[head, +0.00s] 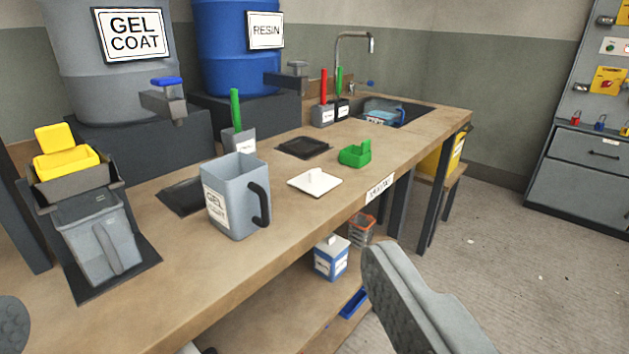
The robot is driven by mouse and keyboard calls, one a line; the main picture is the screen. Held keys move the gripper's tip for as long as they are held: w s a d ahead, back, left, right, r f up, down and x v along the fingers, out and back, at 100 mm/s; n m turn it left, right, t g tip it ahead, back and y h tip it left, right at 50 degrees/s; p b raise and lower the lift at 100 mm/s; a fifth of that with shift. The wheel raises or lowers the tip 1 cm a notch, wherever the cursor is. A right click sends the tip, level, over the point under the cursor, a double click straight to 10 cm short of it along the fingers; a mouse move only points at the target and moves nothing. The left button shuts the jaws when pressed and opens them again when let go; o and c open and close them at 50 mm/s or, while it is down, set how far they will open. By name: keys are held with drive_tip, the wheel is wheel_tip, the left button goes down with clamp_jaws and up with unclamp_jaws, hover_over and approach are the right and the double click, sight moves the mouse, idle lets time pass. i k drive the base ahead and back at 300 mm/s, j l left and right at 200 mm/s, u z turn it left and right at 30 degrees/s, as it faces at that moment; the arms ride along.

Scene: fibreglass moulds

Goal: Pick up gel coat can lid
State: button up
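A white, flat, square lid with a small knob (315,182) lies on the wooden bench, near its front edge. It is right of a grey can labelled GEL COAT (236,198), which stands upright with an open top and a dark handle. I cannot read any label on the lid. My gripper (190,290) is open: one grey finger shows at lower right and a bit of the other at the lower left edge. Nothing shows between the fingers. The lid is farther off, beyond them and apart from both.
A green holder (355,153) sits behind the lid, and a dark square tray (303,147) is nearby. GEL COAT (112,75) and RESIN (236,50) drums stand behind. A blue-and-white box (331,262) is below the bench (260,265).

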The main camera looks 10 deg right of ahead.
sight(316, 182)
drive_tip(key=i+l, duration=0.7)
